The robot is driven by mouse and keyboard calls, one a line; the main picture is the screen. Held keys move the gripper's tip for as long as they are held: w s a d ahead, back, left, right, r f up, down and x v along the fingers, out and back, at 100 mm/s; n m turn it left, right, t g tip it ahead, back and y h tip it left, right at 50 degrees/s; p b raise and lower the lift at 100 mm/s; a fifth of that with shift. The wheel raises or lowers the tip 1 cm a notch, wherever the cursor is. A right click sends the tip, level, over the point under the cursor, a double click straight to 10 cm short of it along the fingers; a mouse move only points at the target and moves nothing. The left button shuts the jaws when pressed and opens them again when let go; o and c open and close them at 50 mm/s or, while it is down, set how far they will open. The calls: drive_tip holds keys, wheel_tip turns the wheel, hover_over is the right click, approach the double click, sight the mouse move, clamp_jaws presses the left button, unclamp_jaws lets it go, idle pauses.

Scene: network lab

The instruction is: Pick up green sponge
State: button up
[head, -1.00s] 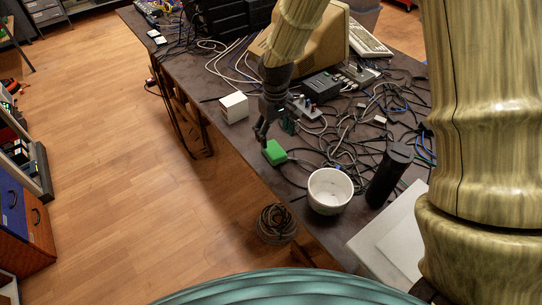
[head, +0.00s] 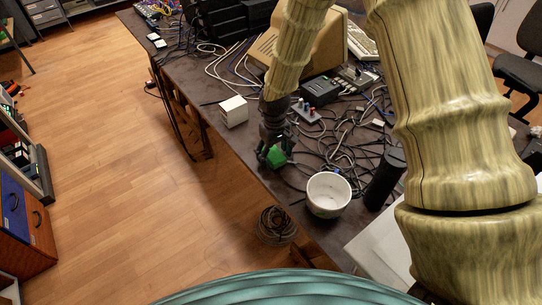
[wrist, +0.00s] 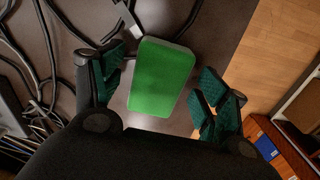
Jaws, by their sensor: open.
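The green sponge (head: 277,157) lies on the dark table near its front edge, left of the white bowl. In the wrist view the sponge (wrist: 160,77) is a bright green rounded block between the fingers. My gripper (head: 273,156) is right over the sponge, pointing down, and partly covers it in the head view. In the wrist view my gripper (wrist: 155,90) is open, with one finger on each side of the sponge and a visible gap on both sides. I cannot tell how far the fingertips are above the table.
A white bowl (head: 328,194) and a black cylinder (head: 385,178) stand to the right of the sponge. A white box (head: 233,111) is behind left. Tangled cables (head: 345,140) lie close by on the right, and some lie beside my finger. The table edge drops to the wooden floor (head: 130,200).

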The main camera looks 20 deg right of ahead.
drive_tip(key=shift+f, duration=0.4)
drive_tip(key=shift+c, duration=0.5)
drive_tip(key=c, duration=0.8)
drive_tip(key=shift+c, duration=0.2)
drive_tip(key=shift+r, duration=0.1)
drive_tip(key=shift+r, duration=0.4)
wheel_tip(320, 180, up, 3)
drive_tip(key=shift+s+f+b, duration=0.1)
drive_tip(key=shift+f+b, duration=0.1)
drive_tip(key=shift+b, duration=0.4)
drive_tip(key=s+a+b, duration=0.1)
drive_tip(key=s+a, duration=0.2)
drive_tip(key=s, duration=0.4)
drive_tip(key=s+a+r+b, duration=0.1)
drive_tip(key=s+a, duration=0.2)
drive_tip(key=s, duration=0.4)
drive_tip(key=shift+s+a+r, duration=0.15)
drive_tip(key=shift+a+r, duration=0.05)
drive_tip(key=shift+a, duration=0.2)
